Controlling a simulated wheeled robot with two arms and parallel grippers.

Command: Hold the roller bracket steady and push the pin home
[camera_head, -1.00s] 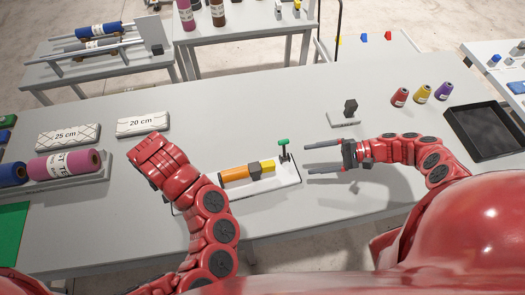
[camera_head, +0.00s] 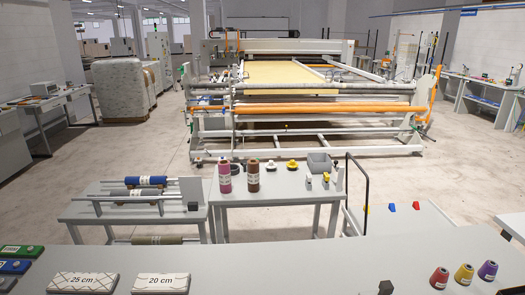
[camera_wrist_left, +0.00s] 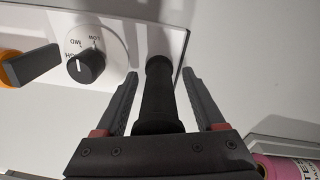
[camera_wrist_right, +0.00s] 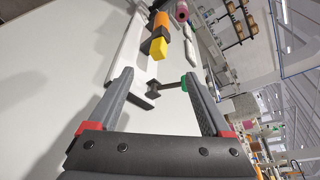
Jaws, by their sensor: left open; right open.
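In the head view the table holds the 25 cm block (camera_head: 82,283), the 20 cm block (camera_head: 161,284) and several thread cones (camera_head: 464,273). The quilting gantry (camera_head: 310,110) stands behind. A pink roll (camera_wrist_left: 285,167) is near my left gripper.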

